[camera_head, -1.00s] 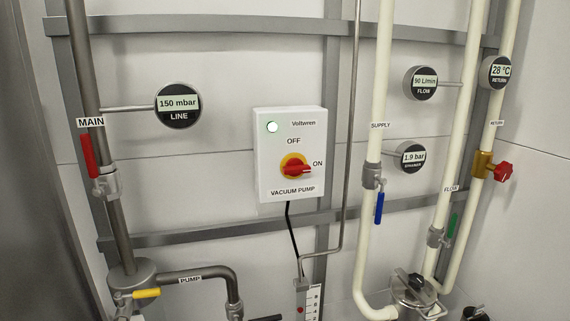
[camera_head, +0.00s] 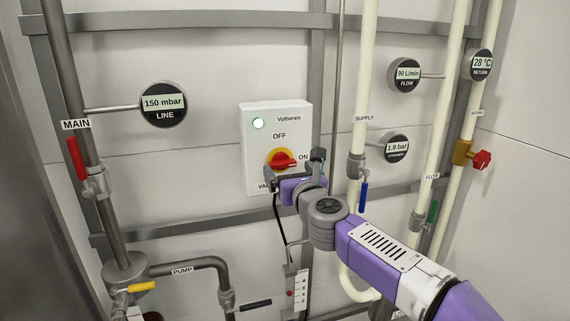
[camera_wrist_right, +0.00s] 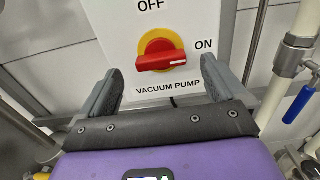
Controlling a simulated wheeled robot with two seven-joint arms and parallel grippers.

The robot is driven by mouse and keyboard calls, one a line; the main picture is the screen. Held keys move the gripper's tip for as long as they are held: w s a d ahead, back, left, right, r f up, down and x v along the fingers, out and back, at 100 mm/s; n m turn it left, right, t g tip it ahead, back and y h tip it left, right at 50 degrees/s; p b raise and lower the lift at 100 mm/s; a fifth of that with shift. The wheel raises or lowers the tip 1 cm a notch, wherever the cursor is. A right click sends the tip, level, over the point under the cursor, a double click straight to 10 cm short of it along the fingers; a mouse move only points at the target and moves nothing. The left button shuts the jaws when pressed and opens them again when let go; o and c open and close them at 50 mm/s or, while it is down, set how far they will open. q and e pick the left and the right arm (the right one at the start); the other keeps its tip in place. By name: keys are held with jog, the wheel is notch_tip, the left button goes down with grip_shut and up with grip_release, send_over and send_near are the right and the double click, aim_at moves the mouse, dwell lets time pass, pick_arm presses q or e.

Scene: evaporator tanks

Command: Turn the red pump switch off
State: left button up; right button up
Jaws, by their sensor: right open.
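The red pump switch (camera_head: 281,160) is a red handle on a yellow disc, on a white box (camera_head: 252,137) marked VACUUM PUMP. The handle lies horizontal, its white mark toward ON. In the right wrist view the red switch (camera_wrist_right: 162,60) shows between and beyond the two open fingers (camera_wrist_right: 163,82). Nothing is between the fingertips, and I see no contact with the switch. My left gripper is not in view.
A blue-handled valve (camera_head: 363,196) on the cream supply pipe is just right of my right gripper. A thin grey pipe (camera_head: 338,80) runs down beside the box. A red-handled valve (camera_head: 76,158) is on the left pipe.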

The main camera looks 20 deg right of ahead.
aim_at(285, 164)
jog(key=shift+w+a+p, duration=0.1)
jog(key=shift+w+p, duration=0.35)
jog(key=shift+w, duration=1.55)
jog(key=shift+c, duration=0.3)
jog(key=c, duration=1)
